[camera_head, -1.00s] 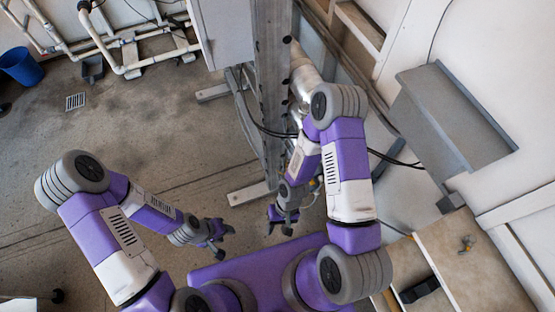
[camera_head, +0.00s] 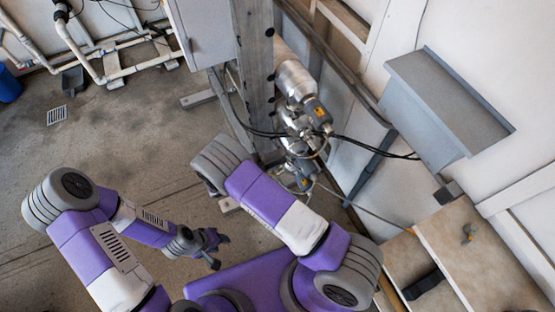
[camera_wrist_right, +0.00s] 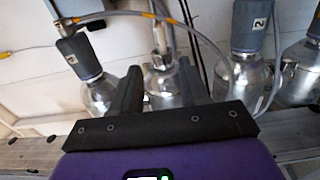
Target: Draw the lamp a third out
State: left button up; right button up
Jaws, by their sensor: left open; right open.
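Silver metal reactor vessels with grey end caps (camera_head: 318,112) stand beside the steel column in the head view. In the right wrist view, one silver vessel with a hose fitting (camera_wrist_right: 163,80) shows between the fingers of my right gripper (camera_wrist_right: 159,66). That gripper is open, and I cannot tell whether it touches the vessel. A grey cap with a white label (camera_wrist_right: 80,57) tops the vessel to its left, and another grey cap (camera_wrist_right: 250,27) is to its right. I cannot tell which part is the lamp. My left gripper (camera_head: 218,247) is open and empty above the floor.
A steel column (camera_head: 256,80) and a grey cabinet (camera_head: 203,32) stand left of the vessels. Black cables and a thin hose run around them. A grey ledge (camera_head: 440,100) juts from the right wall. A wooden bench (camera_head: 490,255) is at lower right. The left floor is mostly clear.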

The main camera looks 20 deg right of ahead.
aim_at(313, 144)
jog(key=shift+w+d+p, duration=0.2)
jog(key=shift+d+p, duration=0.3)
jog(key=shift+d, duration=2.65)
jog(key=shift+w+d+p, duration=0.2)
jog(key=shift+d+p, duration=0.3)
jog(key=shift+d, duration=2.65)
grip_shut()
jog(key=shift+s, duration=0.1)
jog(key=shift+s+d+r+p, duration=0.1)
jog(key=shift+s+p, duration=0.8)
jog(key=shift+s, duration=2.1)
